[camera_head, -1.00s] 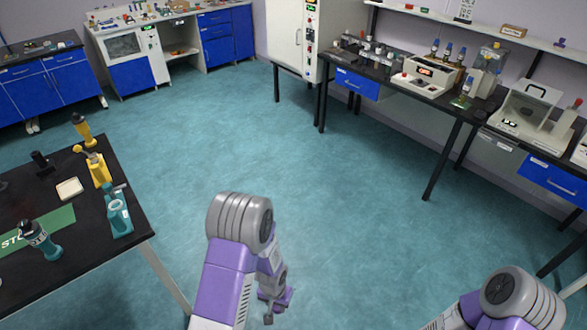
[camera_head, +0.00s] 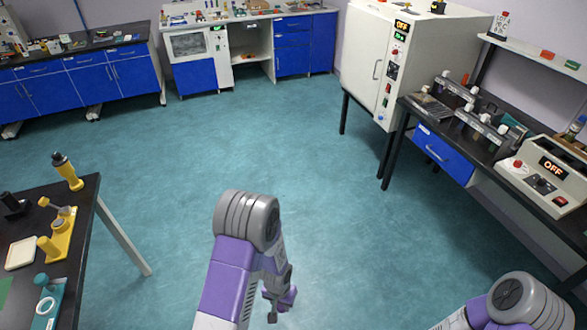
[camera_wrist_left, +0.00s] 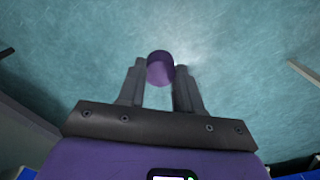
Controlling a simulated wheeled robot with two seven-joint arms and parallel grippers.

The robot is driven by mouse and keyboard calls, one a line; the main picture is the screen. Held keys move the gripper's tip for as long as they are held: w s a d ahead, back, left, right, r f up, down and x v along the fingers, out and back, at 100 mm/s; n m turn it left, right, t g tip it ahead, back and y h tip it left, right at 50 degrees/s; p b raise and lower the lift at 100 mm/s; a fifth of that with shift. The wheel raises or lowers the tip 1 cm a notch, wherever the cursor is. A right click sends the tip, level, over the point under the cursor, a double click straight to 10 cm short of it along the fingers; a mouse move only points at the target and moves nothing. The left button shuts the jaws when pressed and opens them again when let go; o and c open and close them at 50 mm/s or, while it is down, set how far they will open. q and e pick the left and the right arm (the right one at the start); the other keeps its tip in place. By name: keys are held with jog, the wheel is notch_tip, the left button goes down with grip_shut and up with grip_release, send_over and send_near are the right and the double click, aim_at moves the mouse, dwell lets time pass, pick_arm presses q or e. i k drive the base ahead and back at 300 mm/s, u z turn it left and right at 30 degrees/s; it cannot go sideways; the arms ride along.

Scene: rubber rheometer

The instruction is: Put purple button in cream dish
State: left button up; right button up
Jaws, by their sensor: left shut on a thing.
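The purple button (camera_wrist_left: 160,68) shows in the left wrist view as a small round purple piece between the fingertips of my left gripper (camera_wrist_left: 160,78). My left gripper is shut on it, over open floor. In the head view my left gripper (camera_head: 272,305) hangs low at the bottom middle, small and partly behind my own arm. The cream dish (camera_head: 21,253) is a shallow square dish on the black table at the left, well apart from my left gripper. My right gripper is outside the views; only part of its arm shows at bottom right.
The black table (camera_head: 83,225) also holds a yellow stand (camera_head: 60,236), a yellow-handled tool (camera_head: 68,172) and a teal tool (camera_head: 47,303). A white oven cabinet (camera_head: 378,60) and a bench with instruments stand at the right. The floor between is clear.

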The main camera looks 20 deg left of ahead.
aim_at(21, 259)
jog(key=u, duration=0.55)
jog(key=i, duration=1.55)
jog(key=u, duration=1.95)
jog(key=i, duration=0.85)
jog(key=u, duration=0.75)
